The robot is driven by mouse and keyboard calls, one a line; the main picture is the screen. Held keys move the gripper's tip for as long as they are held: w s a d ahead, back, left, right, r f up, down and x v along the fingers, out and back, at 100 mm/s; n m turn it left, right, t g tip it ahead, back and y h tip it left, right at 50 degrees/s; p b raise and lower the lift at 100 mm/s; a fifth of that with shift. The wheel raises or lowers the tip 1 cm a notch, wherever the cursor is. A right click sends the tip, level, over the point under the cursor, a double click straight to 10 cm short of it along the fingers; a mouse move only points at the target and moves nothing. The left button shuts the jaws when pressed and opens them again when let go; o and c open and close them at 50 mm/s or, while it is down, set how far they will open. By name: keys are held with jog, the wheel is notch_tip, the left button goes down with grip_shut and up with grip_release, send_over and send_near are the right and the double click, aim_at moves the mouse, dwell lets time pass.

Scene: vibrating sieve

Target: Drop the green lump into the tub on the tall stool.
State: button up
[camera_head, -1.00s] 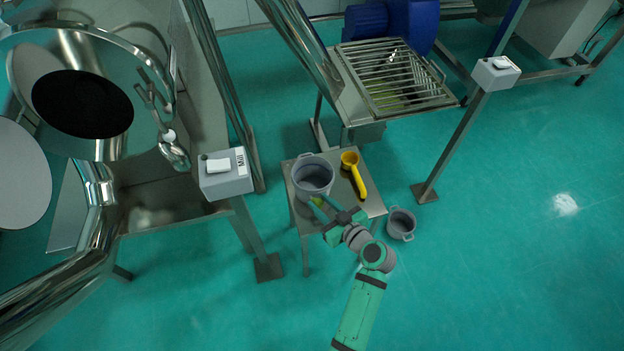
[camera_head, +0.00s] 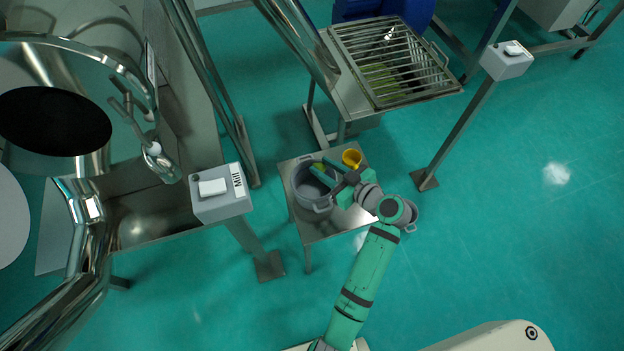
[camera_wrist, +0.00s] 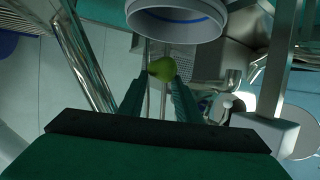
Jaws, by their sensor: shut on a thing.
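The green lump (camera_wrist: 162,68) is held between the two fingertips of my gripper (camera_wrist: 160,82) in the wrist view. In the head view the lump (camera_head: 318,167) shows as a small yellow-green patch at the fingertips. My gripper (camera_head: 328,175) is shut on it, at the upper right part of the grey tub's opening. The tub (camera_head: 312,198) stands upright on the steel stool (camera_head: 328,228), its inside partly hidden by my fingers. The tub's rim (camera_wrist: 180,38) also shows in the wrist view, close to the lump. I cannot tell the exact height of the lump above the rim.
A yellow scoop (camera_head: 352,158) lies on the stool, its handle hidden by my arm. The sieve grate (camera_head: 395,65) is behind; the mill's switch box (camera_head: 220,195) is left of the stool.

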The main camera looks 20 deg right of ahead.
jog(key=shift+f, duration=2.8)
jog(key=o, duration=1.1)
jog(key=v, duration=1)
jog(key=shift+s+r, duration=0.15)
jog(key=shift+s, duration=0.15)
jog(key=shift+s+d, duration=0.1)
jog(key=shift+d, duration=0.1)
